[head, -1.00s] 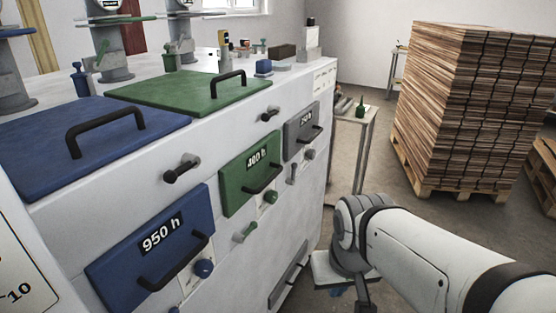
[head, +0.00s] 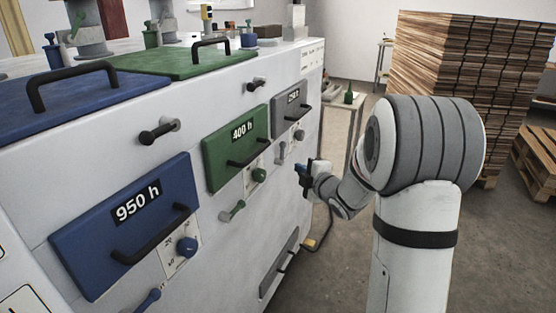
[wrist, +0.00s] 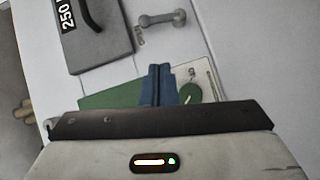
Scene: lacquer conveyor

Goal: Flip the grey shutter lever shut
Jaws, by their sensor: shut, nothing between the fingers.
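The grey shutter lever (head: 282,152) is on the white machine front, below and left of the grey 250 h panel (head: 290,103). It stands roughly upright in the head view. In the wrist view, the turned picture shows the lever (wrist: 160,18) near the top, beside the grey panel (wrist: 95,35). My gripper (head: 303,174) is shut and empty, in front of the machine, lower and to the right of the lever and apart from it. Its blue fingers (wrist: 159,72) point toward the machine front in the wrist view and hide part of the green panel.
The green 400 h panel (head: 236,145), its green knob (head: 259,175) and green lever (head: 234,211) are to the left. The blue 950 h panel (head: 125,225) is further left. A side table (head: 342,125) and a wood stack (head: 470,70) stand behind.

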